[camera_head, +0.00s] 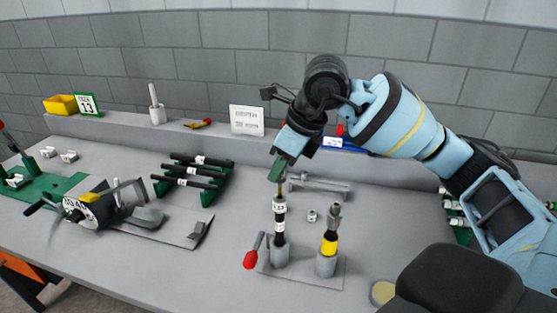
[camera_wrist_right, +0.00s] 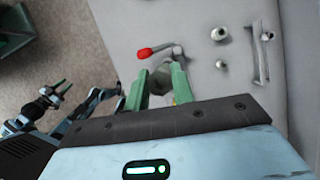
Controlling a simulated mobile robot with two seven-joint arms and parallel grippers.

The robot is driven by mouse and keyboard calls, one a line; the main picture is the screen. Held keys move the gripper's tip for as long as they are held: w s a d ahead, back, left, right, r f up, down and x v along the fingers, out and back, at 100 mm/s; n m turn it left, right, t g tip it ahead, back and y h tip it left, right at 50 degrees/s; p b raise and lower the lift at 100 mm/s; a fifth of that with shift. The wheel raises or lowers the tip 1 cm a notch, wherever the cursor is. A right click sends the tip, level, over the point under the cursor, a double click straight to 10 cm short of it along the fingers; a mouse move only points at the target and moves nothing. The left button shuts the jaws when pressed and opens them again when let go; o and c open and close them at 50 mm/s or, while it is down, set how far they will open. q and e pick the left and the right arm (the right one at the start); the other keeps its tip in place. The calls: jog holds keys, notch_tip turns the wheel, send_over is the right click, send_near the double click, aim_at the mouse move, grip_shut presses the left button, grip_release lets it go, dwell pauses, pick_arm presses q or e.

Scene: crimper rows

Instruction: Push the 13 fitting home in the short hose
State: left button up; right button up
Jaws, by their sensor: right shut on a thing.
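The short hose (camera_head: 280,220) is black with a white label marked 13. It stands upright in the left grey holder (camera_head: 280,255). My right gripper (camera_head: 281,167) is above it, fingers pointing down, shut on a slim fitting (camera_head: 281,189) lined up over the hose's top end. I cannot tell how deep the fitting sits in the hose. In the right wrist view the green fingers (camera_wrist_right: 165,90) reach over the holder and partly hide hose and fitting. My left gripper (camera_wrist_right: 60,90) shows small in that view, away from the bench, its fingers apart and empty.
A red-knobbed lever (camera_head: 250,259) is beside the holder. A hose rack (camera_head: 207,195) and a crimper (camera_head: 90,211) are at left.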

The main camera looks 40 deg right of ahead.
aim_at(285, 175)
pick_arm(q)
jog(key=shift+w+r, duration=0.4)
jog(key=shift+r, duration=0.05)
pick_arm(e)
jog(key=shift+r, duration=0.1)
dwell(1.6)
